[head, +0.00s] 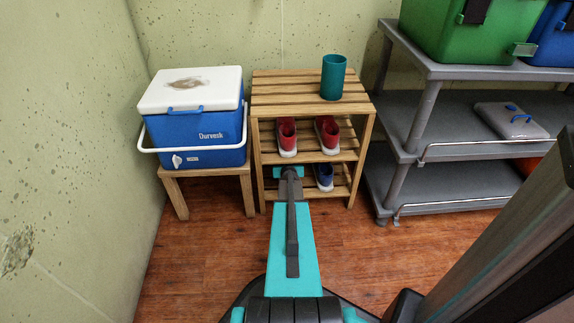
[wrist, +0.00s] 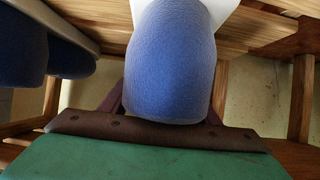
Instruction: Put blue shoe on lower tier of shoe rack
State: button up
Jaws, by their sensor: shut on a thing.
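The wooden shoe rack (head: 258,150) stands against the back wall. In the wrist view, which looks upside down, my gripper (wrist: 165,108) is shut on a blue shoe (wrist: 172,60) with a white sole, held at its rounded end. The sole is toward the rack's wooden slats (wrist: 255,28); I cannot tell if it touches them. In the head view my gripper (head: 289,173) is at the front of the lower tier and hides the held shoe. A second blue shoe (head: 324,177) sits on the lower tier just to its right; it also shows in the wrist view (wrist: 22,45).
Two red shoes (head: 287,136) (head: 328,134) sit on the tier above. A teal cup (head: 333,78) stands on the rack's top. A blue cooler (head: 205,130) on a wooden stool (head: 205,172) stands left. Grey shelving (head: 440,120) stands right. The floor in front is mostly clear.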

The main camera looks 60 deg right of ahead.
jog(key=shift+f, duration=0.15)
jog(key=o, duration=1.3)
jog(key=shift+c, duration=0.2)
jog(key=shift+r, duration=0.2)
jog(key=p+v, duration=0.1)
jog(key=v, duration=1.1)
jog(key=shift+a+f, duration=0.1)
jog(key=shift+s, duration=0.1)
